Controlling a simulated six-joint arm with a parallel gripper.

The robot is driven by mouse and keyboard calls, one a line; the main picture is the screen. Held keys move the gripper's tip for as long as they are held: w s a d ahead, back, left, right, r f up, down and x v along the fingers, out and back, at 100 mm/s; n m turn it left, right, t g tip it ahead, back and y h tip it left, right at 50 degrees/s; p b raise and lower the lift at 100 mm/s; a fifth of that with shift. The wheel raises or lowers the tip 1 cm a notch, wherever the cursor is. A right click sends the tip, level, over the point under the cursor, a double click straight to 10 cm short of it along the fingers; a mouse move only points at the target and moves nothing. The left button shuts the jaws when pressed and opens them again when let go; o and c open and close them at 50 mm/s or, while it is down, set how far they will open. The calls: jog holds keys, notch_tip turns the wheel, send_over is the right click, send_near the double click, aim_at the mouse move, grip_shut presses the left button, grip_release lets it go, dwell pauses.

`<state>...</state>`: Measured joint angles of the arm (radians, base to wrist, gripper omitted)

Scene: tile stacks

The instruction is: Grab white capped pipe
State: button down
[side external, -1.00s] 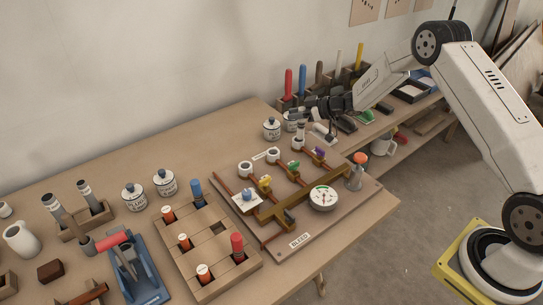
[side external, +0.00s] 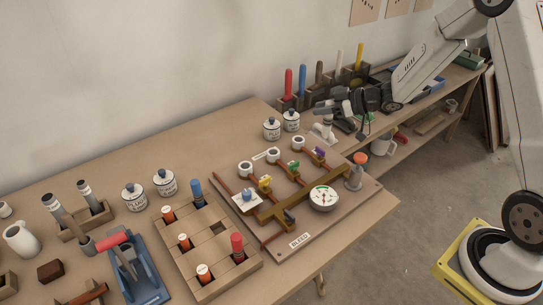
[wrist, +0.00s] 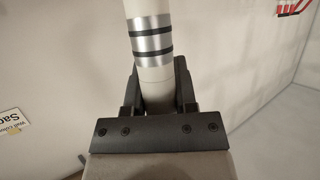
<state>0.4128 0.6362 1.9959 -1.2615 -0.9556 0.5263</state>
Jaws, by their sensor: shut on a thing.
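My gripper (side external: 326,108) is shut on a white pipe and holds it above the back of the bench, beyond the valve board. In the wrist view, the white pipe (wrist: 149,18) stands between my fingers (wrist: 156,85), with a silver section and dark bands. Its upper end is cut off by the frame there. In the side external view, only a short pale part of the pipe shows below the gripper; whether its end is capped cannot be told.
The valve board (side external: 300,241) with white rings and a gauge (side external: 323,198) lies in front. Two white jars (side external: 272,128) stand left of my gripper. Red, blue, brown, white and yellow rods stand upright behind it. A slotted wooden block (side external: 215,262) is at front left.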

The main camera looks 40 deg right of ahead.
jog(key=shift+s+a+r, duration=0.1)
jog(key=shift+s+r, duration=0.25)
jog(key=shift+s, duration=0.45)
